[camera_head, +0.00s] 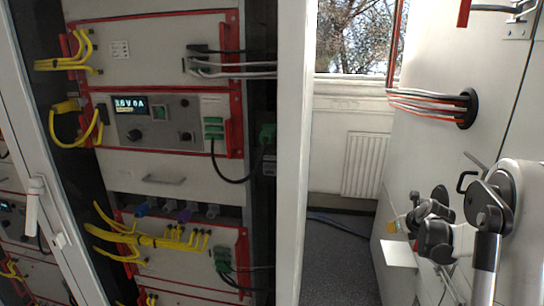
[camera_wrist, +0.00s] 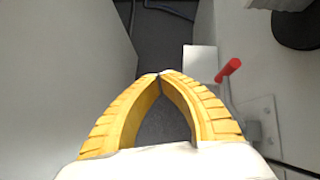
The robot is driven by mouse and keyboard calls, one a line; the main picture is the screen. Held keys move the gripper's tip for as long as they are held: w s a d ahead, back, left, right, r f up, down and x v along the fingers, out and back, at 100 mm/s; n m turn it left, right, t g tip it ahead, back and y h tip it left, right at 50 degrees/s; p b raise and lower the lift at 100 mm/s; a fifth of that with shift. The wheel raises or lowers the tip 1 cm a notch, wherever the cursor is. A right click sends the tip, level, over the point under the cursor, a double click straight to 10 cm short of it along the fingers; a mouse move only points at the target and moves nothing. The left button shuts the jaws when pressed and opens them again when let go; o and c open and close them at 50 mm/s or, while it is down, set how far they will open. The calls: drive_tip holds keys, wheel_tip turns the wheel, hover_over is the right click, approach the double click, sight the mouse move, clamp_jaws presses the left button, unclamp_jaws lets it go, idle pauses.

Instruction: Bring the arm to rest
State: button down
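My gripper (camera_wrist: 159,76) shows in the wrist view with two yellow ribbed fingers. Their tips meet and nothing is held between them. Grey floor shows below and through the gap between the finger bodies. In the head view my arm is at the lower right, folded beside the white cabinet wall, apart from the battery cycler rack (camera_head: 170,175). The gripper itself is mostly hidden there behind the dark joints, with only a small yellowish part showing.
The open glass door (camera_head: 45,185) with a white handle stands at the left of the rack. A white panel wall (camera_head: 455,90) with a cable bundle (camera_head: 425,103) is at the right. A red-tipped lever (camera_wrist: 229,69) is right of my fingers.

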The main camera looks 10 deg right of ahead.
drive_tip(key=s+a+r+n+g, duration=0.1)
drive_tip(key=s+a+r+n, duration=0.7)
drive_tip(key=a, duration=0.3)
drive_tip(key=s+a+r+n, duration=0.6)
drive_tip(key=s+a+n, duration=0.2)
drive_tip(key=a+n, duration=0.3)
drive_tip(key=s+a+f+n, duration=0.1)
drive_tip(key=s+a+n, duration=0.2)
drive_tip(key=s+n, duration=0.2)
drive_tip(key=s+a+f+n, duration=0.1)
drive_tip(key=s+a+n, duration=0.2)
drive_tip(key=s+n, duration=0.3)
drive_tip(key=s+a+f+n+y, duration=0.1)
drive_tip(key=s+a+n, duration=0.2)
drive_tip(key=s+n, duration=0.3)
drive_tip(key=shift+s+g, duration=0.4)
drive_tip(key=shift+s, duration=0.65)
